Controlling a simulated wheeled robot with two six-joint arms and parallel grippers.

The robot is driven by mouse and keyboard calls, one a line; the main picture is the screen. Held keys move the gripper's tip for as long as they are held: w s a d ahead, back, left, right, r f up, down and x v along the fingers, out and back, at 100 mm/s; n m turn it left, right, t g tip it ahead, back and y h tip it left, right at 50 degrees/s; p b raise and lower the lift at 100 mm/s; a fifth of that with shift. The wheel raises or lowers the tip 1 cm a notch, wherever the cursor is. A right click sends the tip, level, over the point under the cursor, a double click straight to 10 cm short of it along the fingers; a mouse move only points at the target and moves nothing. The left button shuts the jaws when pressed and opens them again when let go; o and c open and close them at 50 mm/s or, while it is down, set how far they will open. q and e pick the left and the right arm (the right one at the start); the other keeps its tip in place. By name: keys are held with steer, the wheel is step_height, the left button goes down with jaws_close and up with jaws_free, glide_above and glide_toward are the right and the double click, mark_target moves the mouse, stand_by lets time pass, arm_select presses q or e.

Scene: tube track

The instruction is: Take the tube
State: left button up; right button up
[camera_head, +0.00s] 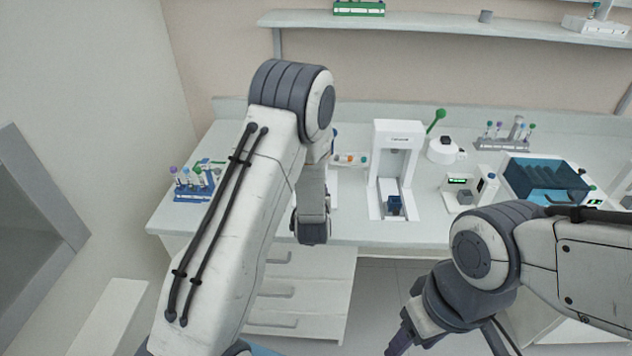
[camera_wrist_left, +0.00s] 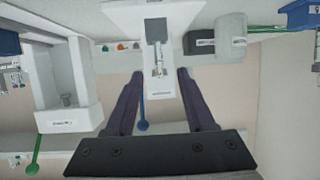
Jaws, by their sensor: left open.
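In the left wrist view my left gripper (camera_wrist_left: 159,74) is open. Its two dark fingers stand apart on either side of a white device (camera_wrist_left: 128,14) with a grey block (camera_wrist_left: 156,31). A slim, light tube-like piece (camera_wrist_left: 157,66) shows in the device's channel between the fingertips; it is too small to tell for sure whether it is a tube. Nothing is gripped. In the head view my left arm hides the fingertips and most of this device. A blue rack (camera_head: 193,190) with several capped tubes stands at the bench's left end. My right gripper (camera_head: 402,342) is cut off at the bottom.
A tall white machine (camera_head: 397,140) stands right of my left arm, with a dark blue block in its base. A blue-lidded box (camera_head: 547,178), a tube rack (camera_head: 503,143) and small devices fill the right side. A shelf (camera_head: 420,23) runs along the wall above.

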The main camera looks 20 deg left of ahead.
arm_select(q)
steer(key=p+x, duration=0.1)
steer(key=x, duration=0.3)
steer(key=shift+w+a, duration=0.1)
steer(key=shift+w, duration=0.1)
steer(key=shift+w+a+f+p, duration=0.15)
steer(key=shift+w+p, duration=0.35)
steer(key=shift+w, duration=0.05)
steer(key=p+x, duration=0.1)
steer(key=x, duration=0.2)
steer(key=shift+w+f+p, duration=0.1)
steer(key=shift+w+p, duration=0.05)
steer(key=shift+p, duration=0.15)
steer(key=shift+w+f, duration=0.25)
steer(key=shift+w, duration=0.15)
jaws_close()
